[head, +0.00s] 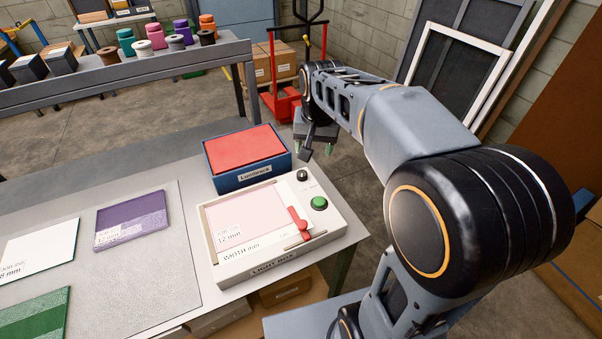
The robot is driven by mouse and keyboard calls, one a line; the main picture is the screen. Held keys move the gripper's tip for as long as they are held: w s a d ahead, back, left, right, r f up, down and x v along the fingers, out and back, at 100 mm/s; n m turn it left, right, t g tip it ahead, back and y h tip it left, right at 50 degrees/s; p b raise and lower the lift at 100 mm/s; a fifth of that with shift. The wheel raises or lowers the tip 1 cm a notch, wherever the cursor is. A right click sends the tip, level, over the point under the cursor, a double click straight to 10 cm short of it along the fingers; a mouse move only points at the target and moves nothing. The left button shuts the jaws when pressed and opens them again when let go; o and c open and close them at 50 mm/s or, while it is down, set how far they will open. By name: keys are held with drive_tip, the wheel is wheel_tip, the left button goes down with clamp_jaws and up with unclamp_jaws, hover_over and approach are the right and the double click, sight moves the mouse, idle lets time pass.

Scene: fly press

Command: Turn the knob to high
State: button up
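The light box (228,266) is a cream unit at the right end of the table, with a pink lit panel (245,217) on top. A small black knob (302,175) sits at its far right corner; its setting and markings are too small to read. A round green button (319,203) is just nearer than the knob. A red slider or pointer (300,224) lies on the box's right side. My gripper (316,151) is above and beyond the knob, apart from it. Its fingers look spread, with nothing seen between them.
Purple (131,217), white (38,249) and green (35,316) cards lie on a grey mat (150,282) to the left. A red pallet jack (284,103) stands on the floor behind.

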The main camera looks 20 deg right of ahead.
sight(302, 172)
drive_tip(key=w+f+m+g+b, duration=0.1)
drive_tip(key=w+f+m, duration=0.15)
drive_tip(key=w, duration=0.25)
drive_tip(key=w+f+m+g, duration=0.1)
drive_tip(key=w+f, duration=0.2)
drive_tip(key=w, duration=0.3)
drive_tip(key=shift+n, duration=0.25)
wheel_tip(302, 172, down, 14)
drive_tip(key=shift+s+d+r, duration=0.1)
drive_tip(key=shift+s, duration=0.05)
drive_tip(key=c, duration=0.9)
drive_tip(key=shift+c, duration=0.2)
